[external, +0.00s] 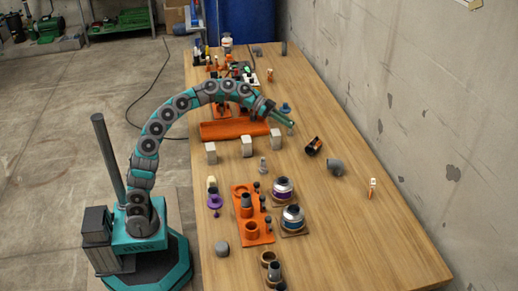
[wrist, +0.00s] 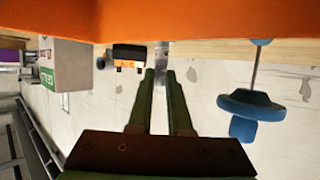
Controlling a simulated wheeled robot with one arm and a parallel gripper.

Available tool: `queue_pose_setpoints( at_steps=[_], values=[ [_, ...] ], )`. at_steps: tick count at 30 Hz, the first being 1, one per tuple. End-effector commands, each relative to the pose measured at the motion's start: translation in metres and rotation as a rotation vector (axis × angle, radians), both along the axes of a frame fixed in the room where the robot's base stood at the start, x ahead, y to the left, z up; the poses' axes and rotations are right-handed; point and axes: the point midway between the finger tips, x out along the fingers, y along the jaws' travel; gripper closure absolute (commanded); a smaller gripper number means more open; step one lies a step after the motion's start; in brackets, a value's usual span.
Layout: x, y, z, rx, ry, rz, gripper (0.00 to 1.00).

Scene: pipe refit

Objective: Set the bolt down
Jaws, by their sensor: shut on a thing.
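My gripper (external: 290,124) is held out at the end of the arched arm, above the table right of the orange block. In the wrist view the two green fingers of my gripper (wrist: 160,74) are close together. A small grey piece (wrist: 161,54) shows at their tips, which I take to be the bolt; its shape is mostly hidden. In the external view the held piece is too small to make out clearly. A blue disc-shaped part with a thin stem (external: 285,108) is close by the gripper; it also shows at the right of the wrist view (wrist: 250,104).
The wooden table (external: 385,235) holds an orange block (external: 233,130), several pale blocks (external: 247,147), a black cylinder (external: 313,146), a grey elbow (external: 336,167) and an orange fixture plate (external: 248,222). A small grey upright part (external: 263,165) stands mid-table. The table's right side is mostly clear.

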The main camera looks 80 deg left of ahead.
Motion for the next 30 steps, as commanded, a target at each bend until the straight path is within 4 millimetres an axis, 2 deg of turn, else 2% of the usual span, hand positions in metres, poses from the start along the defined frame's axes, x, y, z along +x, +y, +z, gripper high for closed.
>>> queue_pose_setpoints(
  at_steps=[10,11,18,30],
  values=[
    [0.0000,0.0004,-0.0029,-0.001,-0.002,0.001,1.00],
    [-0.0001,0.0005,-0.0015,-0.001,-0.002,0.002,0.80],
    [-0.0001,0.0006,-0.0012,-0.001,-0.002,0.001,0.53],
    [-0.0039,0.0039,0.0044,-0.001,-0.003,0.002,0.53]
  ],
)
